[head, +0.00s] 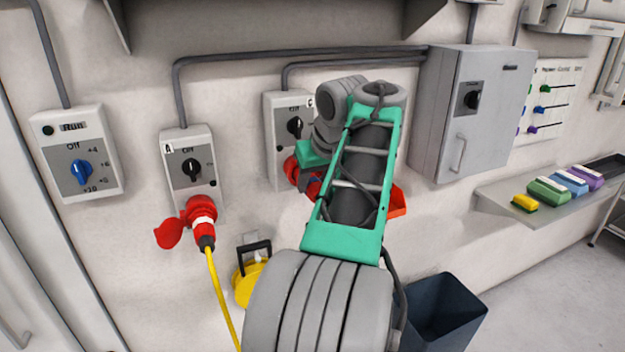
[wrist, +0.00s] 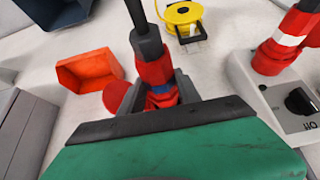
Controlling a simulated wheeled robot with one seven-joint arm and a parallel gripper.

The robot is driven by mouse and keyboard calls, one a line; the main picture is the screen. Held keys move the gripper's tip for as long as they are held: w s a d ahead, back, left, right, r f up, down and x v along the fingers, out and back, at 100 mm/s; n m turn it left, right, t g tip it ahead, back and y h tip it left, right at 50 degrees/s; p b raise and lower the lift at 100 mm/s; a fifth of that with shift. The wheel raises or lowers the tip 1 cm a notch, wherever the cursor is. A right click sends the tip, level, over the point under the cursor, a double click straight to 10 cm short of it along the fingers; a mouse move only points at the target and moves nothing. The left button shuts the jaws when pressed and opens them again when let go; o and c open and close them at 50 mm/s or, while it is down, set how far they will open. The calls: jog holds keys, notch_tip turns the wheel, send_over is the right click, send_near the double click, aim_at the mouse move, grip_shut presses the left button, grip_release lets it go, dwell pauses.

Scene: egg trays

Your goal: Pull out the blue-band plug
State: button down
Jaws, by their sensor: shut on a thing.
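The blue-band plug (wrist: 153,70) shows in the wrist view as a red body with a dark collar and cable, pointing up the picture. Its blue band (wrist: 161,91) sits low between the fingers. My gripper (wrist: 162,86) is shut around the plug there, one finger on each side. A red round flap (wrist: 117,98) lies just left of the plug. In the head view my gripper (head: 312,182) is at the middle switch box (head: 277,112), beside its red socket (head: 290,170). My arm and gripper hide most of the plug and its seat, so I cannot tell how deep it sits.
A white-band plug (head: 203,219) with a yellow cable is in the socket at left. An orange bin (head: 398,203) is on the wall right of my gripper. A yellow reel (head: 243,290) hangs below. A dark bin (head: 445,310) stands lower right; a grey cabinet (head: 440,120) juts out.

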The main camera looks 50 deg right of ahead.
jog(key=shift+s+a, duration=0.3)
jog(key=shift+s, duration=0.2)
jog(key=shift+s+a, duration=0.25)
jog(key=shift+s, duration=0.2)
jog(key=s+a, duration=0.2)
jog(key=s, duration=0.1)
jog(key=s+a, duration=0.1)
jog(key=s, duration=0.1)
jog(key=shift+p, duration=0.35)
jog(key=shift+a, duration=0.1)
dwell(0.4)
